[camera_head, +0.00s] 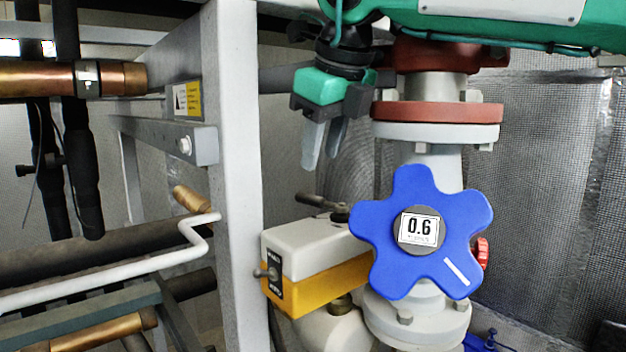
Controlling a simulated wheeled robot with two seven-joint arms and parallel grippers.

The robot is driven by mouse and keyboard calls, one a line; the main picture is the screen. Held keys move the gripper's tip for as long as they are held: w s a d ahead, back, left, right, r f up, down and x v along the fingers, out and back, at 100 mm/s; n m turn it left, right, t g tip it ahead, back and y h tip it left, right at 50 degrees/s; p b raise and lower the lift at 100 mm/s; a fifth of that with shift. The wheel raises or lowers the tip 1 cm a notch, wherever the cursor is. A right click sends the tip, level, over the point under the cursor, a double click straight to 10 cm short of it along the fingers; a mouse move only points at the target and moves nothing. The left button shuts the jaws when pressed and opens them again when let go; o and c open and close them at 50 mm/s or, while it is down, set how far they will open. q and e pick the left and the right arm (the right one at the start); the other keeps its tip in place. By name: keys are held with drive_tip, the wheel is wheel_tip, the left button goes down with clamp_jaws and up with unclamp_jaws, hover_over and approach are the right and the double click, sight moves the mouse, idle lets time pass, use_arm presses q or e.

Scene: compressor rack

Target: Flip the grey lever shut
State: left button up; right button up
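A small grey toggle lever (262,272) sticks out to the left from a black label plate on the end of a white-and-yellow box (305,250). A second, darker grey lever (318,202) lies nearly level above the back of the box, pointing left from a round pivot. I cannot tell which one the task means. My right gripper (321,158), green with pale grey fingers, hangs pointing down above the box. Its fingers look a little apart, with nothing visible between them. It is clear of both levers. My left gripper is not in view.
A blue star-shaped handwheel (378,235) marked 0.6 stands right of the box, before a pale flanged pipe (437,160). A grey upright post (237,180) rises close to the left of the box. A bent white pipe (110,270) and copper pipes (40,79) lie further left.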

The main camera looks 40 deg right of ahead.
sight(312, 196)
drive_tip(key=shift+s+a+f+p, duration=0.2)
drive_tip(key=shift+a+f+p, duration=0.05)
drive_tip(key=shift+f+p, duration=0.15)
drive_tip(key=p+x, duration=0.2)
drive_tip(key=x, duration=0.4)
drive_tip(key=shift+w+d+f, duration=0.1)
drive_tip(key=shift+w+d, duration=0.05)
drive_tip(key=shift+w, duration=0.05)
drive_tip(key=shift+s+a, duration=0.2)
drive_tip(key=shift+s, duration=0.1)
drive_tip(key=shift+w, duration=0.1)
clamp_jaws()
